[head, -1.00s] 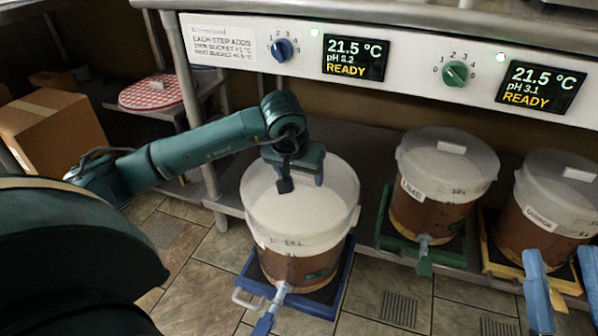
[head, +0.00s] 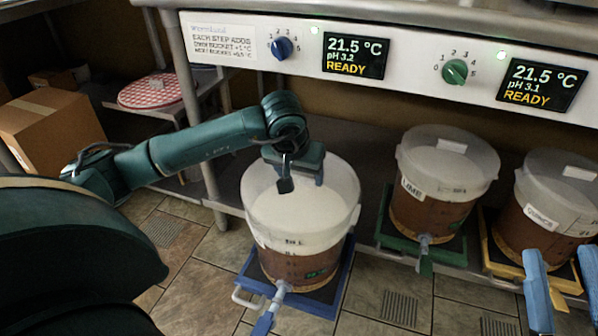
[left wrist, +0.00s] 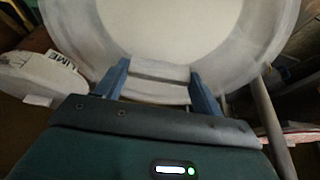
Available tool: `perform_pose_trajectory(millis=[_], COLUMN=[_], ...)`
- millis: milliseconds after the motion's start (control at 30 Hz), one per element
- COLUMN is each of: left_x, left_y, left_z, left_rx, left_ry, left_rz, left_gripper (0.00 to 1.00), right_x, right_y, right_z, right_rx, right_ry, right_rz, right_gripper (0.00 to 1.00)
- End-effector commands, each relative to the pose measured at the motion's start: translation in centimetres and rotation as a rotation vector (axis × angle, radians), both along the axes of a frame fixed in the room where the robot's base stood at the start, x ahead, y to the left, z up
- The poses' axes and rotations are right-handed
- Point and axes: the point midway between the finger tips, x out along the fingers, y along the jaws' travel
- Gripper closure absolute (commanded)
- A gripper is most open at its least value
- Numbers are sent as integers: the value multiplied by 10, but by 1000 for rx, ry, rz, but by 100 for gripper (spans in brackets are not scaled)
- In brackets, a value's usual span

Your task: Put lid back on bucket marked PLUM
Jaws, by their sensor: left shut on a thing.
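The leftmost bucket (head: 300,255) stands on a blue tray, brown below and pale white inside its clear upper wall. I cannot read its name; its neighbours read LIME and QUINCE. My left gripper (head: 301,183) points down over the back half of its top. In the left wrist view it is shut on a pale bar, which looks like the handle of a clear lid (left wrist: 158,73). The lid's edge is hard to make out, so I cannot tell whether it sits on the rim. My right gripper (head: 560,254) is open and empty at the lower right.
The LIME bucket (head: 433,205) on a green tray and the QUINCE bucket (head: 535,232) stand to the right, both covered. A metal leg (head: 193,110) is behind left. A red-checked round surface (head: 140,97) bears a small white block. A cardboard box (head: 55,130) is far left.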

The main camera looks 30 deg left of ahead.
Motion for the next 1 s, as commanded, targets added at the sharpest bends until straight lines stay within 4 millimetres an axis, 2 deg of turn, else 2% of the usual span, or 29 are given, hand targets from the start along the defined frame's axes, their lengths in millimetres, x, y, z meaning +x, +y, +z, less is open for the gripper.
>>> perform_pose_trajectory(millis=[67,100,400,567,633,1000], left_x=[0,0,0,0,0,0], left_y=[0,0,0,0,0,0], left_z=[0,0,0,-1,-1,5], left_rx=[0,0,0,1,1,1], left_ry=[-1,-1,0,1,1,0], left_rz=[0,0,0,-1,-1,0], left_gripper=[59,31,7,6,0,0], right_x=[0,0,0,0,0,-1], right_y=[0,0,0,0,0,0], right_z=[0,0,0,0,0,4], right_rx=[0,0,0,0,0,0], right_ry=[0,0,1,1,1,1], right_rz=[0,0,0,0,0,0], right_gripper=[64,64,64,64,64,64])
